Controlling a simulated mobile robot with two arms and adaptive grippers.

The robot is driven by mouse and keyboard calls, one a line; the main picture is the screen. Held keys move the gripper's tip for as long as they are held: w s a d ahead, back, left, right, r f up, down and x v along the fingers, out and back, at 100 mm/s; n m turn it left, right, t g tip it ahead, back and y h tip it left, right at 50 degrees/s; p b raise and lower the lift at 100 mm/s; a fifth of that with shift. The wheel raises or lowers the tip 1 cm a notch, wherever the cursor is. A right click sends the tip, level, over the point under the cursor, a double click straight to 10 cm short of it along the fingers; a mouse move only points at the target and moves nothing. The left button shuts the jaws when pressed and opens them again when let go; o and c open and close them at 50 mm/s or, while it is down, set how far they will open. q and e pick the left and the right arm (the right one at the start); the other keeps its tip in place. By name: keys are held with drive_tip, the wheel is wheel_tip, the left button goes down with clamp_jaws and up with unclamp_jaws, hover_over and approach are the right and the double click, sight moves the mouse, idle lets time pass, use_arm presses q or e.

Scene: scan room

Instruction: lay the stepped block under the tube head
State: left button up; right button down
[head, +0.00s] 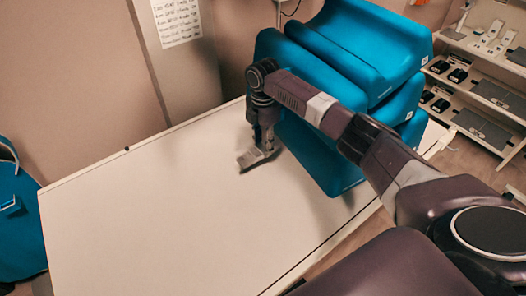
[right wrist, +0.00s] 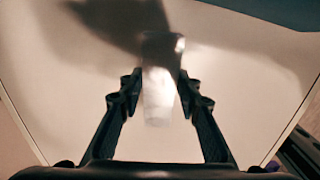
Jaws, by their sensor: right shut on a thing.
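The stepped block (head: 250,158) is small and grey, at the fingertips of my right gripper (head: 266,146), over the white table. In the right wrist view the block (right wrist: 158,98) shows pale and blurred between the two fingers of the right gripper (right wrist: 158,90), which is shut on it. Its steps are hard to make out. Whether it touches the tabletop I cannot tell. I cannot make out a tube head in either view. My left gripper is out of view.
The white table (head: 150,225) is bare at left and front. Large blue moulded shapes (head: 350,50) stand at its right rear, close beside my right gripper. A shelf rack (head: 480,75) with small devices stands at far right. A blue object (head: 18,225) stands at far left.

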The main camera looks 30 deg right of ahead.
sight(263, 147)
drive_tip(key=shift+f, duration=0.6)
wheel_tip(263, 147, down, 3)
drive_tip(key=shift+r+p, duration=0.2)
drive_tip(key=shift+p, duration=0.15)
drive_tip(key=shift+f, duration=0.5)
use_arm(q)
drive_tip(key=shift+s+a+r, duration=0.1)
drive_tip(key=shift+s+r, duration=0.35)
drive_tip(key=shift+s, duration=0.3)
use_arm(e)
drive_tip(key=c, duration=1.8)
unclamp_jaws()
drive_tip(key=shift+f, duration=0.15)
drive_tip(key=o, duration=0.4)
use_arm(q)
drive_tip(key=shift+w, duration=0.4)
